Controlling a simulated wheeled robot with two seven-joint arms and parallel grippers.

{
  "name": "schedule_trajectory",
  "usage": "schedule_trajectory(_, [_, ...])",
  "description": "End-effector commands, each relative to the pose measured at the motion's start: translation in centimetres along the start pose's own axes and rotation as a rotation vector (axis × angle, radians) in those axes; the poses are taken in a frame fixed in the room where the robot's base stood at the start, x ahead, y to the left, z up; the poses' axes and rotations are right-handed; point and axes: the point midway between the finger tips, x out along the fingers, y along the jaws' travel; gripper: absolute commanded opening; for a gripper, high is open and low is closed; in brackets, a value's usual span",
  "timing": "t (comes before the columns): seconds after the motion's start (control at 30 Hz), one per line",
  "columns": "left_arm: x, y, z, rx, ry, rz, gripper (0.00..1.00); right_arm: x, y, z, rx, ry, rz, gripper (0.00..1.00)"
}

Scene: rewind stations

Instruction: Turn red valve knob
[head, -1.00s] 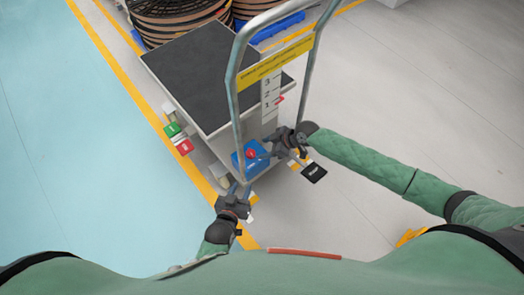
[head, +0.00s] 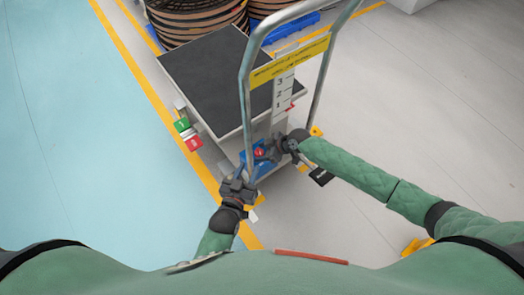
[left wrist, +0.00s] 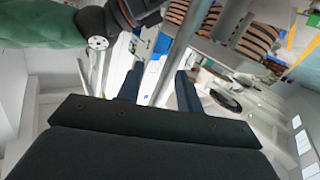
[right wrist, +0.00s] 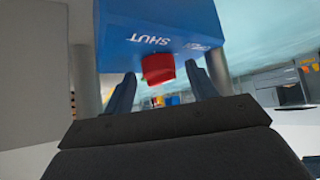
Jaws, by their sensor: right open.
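The red valve knob (head: 258,152) sits on a blue box (head: 264,168) low on the cart, behind the handle. In the right wrist view the red knob (right wrist: 158,68) hangs under the blue box (right wrist: 160,28), which is marked SHUT. My right gripper (head: 284,147) is open at the knob's right side. In the right wrist view the knob lies between and just beyond its fingertips (right wrist: 160,82); contact cannot be told. My left gripper (head: 238,174) is at the foot of the handle's left post; its fingers (left wrist: 158,78) stand apart, with a grey post (left wrist: 170,70) seen between them.
The grey cart (head: 205,72) has a dark top and a tall metal handle (head: 246,85) with a yellow label plate (head: 289,62). Green (head: 182,124) and red (head: 193,143) tags stick out at its left. Cable reels (head: 195,20) stand behind.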

Motion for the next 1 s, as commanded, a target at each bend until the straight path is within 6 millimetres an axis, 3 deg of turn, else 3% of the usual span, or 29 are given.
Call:
schedule_trajectory(0.03, [0.0,0.0,0.0,0.000,0.000,0.000,0.36,0.0,0.0,0.0,0.000,0.000,0.000,0.51])
schedule_trajectory(0.23, [-0.1,0.0,0.1,0.000,-0.002,-0.001,0.36,0.0,0.0,0.0,0.000,0.000,0.000,0.13])
schedule_trajectory(0.47, [-0.3,-0.1,0.8,-0.005,-0.031,-0.003,0.36,-0.1,0.0,-0.1,0.007,0.000,0.005,0.13])
schedule_trajectory(0.6, [-1.8,-0.3,5.9,-0.022,-0.181,-0.012,0.36,-0.1,-0.1,-0.1,0.021,-0.001,0.019,0.13])
schedule_trajectory(1.0, [-6.7,-0.3,16.4,-0.065,-0.534,-0.022,0.36,-0.1,-0.1,-0.2,0.066,-0.001,0.066,0.13])
